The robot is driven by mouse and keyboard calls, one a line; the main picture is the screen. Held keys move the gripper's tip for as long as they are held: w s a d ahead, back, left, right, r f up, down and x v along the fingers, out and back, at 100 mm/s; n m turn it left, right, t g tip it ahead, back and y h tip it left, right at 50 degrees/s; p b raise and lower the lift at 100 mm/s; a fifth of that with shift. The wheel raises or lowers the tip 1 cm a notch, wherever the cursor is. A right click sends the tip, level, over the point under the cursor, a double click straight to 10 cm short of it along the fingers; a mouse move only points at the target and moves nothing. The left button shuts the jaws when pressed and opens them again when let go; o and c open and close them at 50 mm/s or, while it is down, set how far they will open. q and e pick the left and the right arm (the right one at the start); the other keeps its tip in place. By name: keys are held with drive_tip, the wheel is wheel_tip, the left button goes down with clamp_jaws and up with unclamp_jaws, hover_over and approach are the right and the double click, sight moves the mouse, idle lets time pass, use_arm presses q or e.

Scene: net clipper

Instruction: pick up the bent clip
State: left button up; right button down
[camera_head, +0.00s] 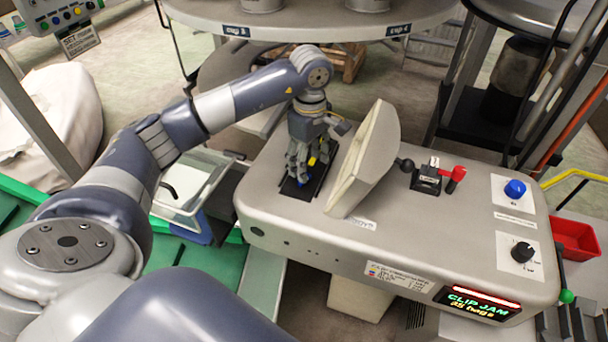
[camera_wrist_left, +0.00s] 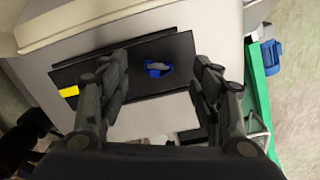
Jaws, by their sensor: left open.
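A small blue piece with a grey part, which looks like the bent clip (camera_wrist_left: 157,68), lies on a black plate (camera_wrist_left: 185,50) in the left wrist view. In the head view only a bit of blue (camera_head: 301,182) shows below the fingers. My left gripper (camera_head: 298,172) points down over the black plate on the grey machine. It is open, and in the left wrist view its two fingers (camera_wrist_left: 160,62) stand on either side of the blue piece, apart from it. Its height above the plate is hard to tell. My right gripper is not in view.
The raised beige cover (camera_head: 366,160) of the machine (camera_head: 400,238) stands close right of the gripper. A red-handled lever (camera_head: 452,180), a blue knob (camera_head: 515,188) and a lit "CLIP JAM" display (camera_head: 478,302) are further right. A round shelf (camera_head: 310,27) is behind. A yellow piece (camera_wrist_left: 68,91) sits at the plate's edge.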

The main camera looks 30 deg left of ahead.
use_arm(q)
drive_tip(key=shift+w+a+f, duration=0.1)
drive_tip(key=shift+a+f, duration=0.05)
drive_tip(key=shift+f, duration=0.25)
drive_tip(key=f+p, duration=0.1)
drive_tip(key=f, duration=0.1)
drive_tip(key=f+p, duration=0.1)
drive_tip(key=f, duration=0.1)
drive_tip(key=shift+a+f+p, duration=0.1)
drive_tip(key=shift+a+p, duration=0.2)
drive_tip(key=shift+p, duration=0.05)
drive_tip(key=shift+f, duration=0.25)
drive_tip(key=shift+w, duration=0.1)
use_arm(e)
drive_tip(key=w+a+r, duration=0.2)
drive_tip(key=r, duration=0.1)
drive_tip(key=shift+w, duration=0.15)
use_arm(q)
drive_tip(key=c, duration=0.8)
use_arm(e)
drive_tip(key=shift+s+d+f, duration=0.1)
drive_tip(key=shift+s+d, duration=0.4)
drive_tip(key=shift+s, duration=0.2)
